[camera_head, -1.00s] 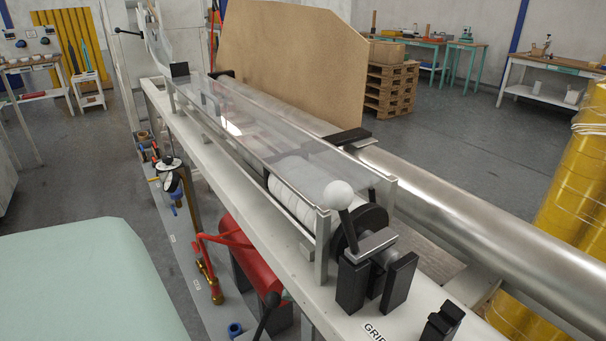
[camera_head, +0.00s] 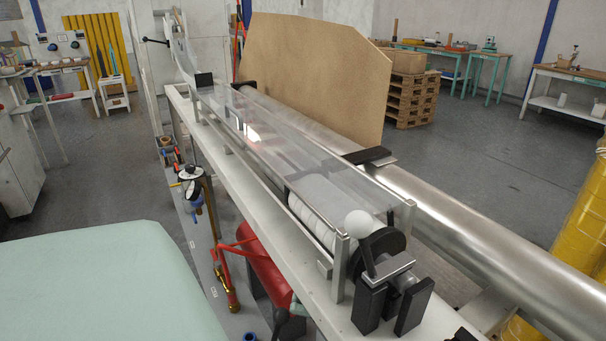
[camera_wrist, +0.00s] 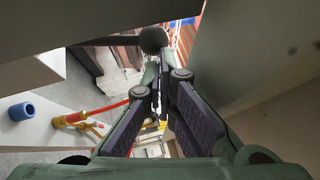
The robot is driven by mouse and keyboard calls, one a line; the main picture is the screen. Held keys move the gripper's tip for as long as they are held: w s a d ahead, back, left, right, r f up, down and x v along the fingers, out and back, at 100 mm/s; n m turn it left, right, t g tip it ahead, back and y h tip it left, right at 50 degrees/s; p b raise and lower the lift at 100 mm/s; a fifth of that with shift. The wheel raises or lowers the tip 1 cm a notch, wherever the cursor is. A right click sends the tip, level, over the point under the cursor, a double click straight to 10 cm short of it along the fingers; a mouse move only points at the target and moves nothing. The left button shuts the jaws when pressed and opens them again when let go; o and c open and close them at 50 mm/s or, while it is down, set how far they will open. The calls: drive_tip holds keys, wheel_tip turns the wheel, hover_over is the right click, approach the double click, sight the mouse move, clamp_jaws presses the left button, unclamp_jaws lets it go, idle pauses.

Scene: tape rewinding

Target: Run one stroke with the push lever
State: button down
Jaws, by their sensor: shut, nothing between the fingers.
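My gripper (camera_wrist: 160,84) shows only in the wrist view, with its two dark-padded fingers closed together and nothing held. A round dark knob (camera_wrist: 153,38) shows just beyond the fingertips; I cannot tell whether they touch it. In the head view, a lever with a white ball (camera_head: 358,223) stands at the near end of the clear-covered trough (camera_head: 283,147), leaning slightly, beside a black round end piece. I cannot tell which of these is the push lever.
A red cylinder (camera_head: 262,268) and brass-ended red pipe (camera_head: 231,294) sit below the white beam. The pipe also shows in the wrist view (camera_wrist: 93,114), by a blue ring (camera_wrist: 21,111). A long metal tube (camera_head: 470,218) runs alongside. A pale green surface (camera_head: 105,280) fills the lower left.

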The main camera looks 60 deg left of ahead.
drive_tip(key=v, duration=1.1)
drive_tip(key=shift+w+d, duration=0.2)
drive_tip(key=shift+w, duration=0.05)
drive_tip(key=shift+s+f, duration=0.1)
drive_tip(key=shift+s, duration=0.05)
